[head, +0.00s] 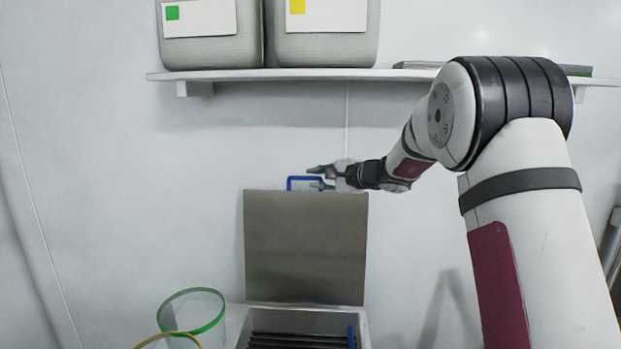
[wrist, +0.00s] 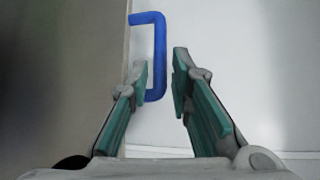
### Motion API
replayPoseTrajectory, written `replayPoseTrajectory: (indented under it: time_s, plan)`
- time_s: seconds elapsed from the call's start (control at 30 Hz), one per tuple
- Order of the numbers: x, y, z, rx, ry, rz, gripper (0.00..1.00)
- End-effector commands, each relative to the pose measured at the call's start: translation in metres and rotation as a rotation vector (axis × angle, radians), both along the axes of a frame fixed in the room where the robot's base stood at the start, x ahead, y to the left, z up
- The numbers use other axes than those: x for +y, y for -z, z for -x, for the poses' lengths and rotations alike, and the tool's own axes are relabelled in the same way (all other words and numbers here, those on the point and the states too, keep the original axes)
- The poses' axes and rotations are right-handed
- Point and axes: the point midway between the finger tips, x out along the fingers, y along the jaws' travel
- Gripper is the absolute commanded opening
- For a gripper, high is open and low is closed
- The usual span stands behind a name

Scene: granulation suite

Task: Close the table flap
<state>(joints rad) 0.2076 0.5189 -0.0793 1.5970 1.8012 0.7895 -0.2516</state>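The table flap (head: 305,247) is a flat grey-brown panel. It stands upright behind an open box-like compartment (head: 361,322) in the table. A blue U-shaped handle (head: 291,183) sticks up from its top edge. My gripper (head: 316,177) is at the handle, reaching in from the right. In the wrist view, my gripper (wrist: 162,75) is open, and the long bar of the blue handle (wrist: 160,40) shows between the two fingers. The left finger overlaps the handle's loop. I cannot tell whether either finger touches it. The flap also shows at the left of the wrist view (wrist: 70,70).
Dark bars (head: 295,341) lie in the compartment, with a blue upright piece (head: 350,338) at its right. Clear containers with a green rim (head: 220,318) and a yellow rim (head: 190,337) stand left. A wall shelf (head: 300,74) carrying two grey containers is above.

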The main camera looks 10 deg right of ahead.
Motion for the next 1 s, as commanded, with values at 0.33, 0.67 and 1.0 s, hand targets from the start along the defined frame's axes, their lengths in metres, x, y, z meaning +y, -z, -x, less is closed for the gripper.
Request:
replayPoseTrajectory:
  time_s: [0.33, 0.67, 1.0]
  plan:
    - [0.016, 0.009, -0.028, 0.001, 0.001, 0.001, 0.20]
    - [0.016, 0.009, -0.029, 0.000, 0.001, 0.000, 0.10]
    - [0.016, 0.009, -0.029, -0.001, -0.001, 0.002, 0.00]
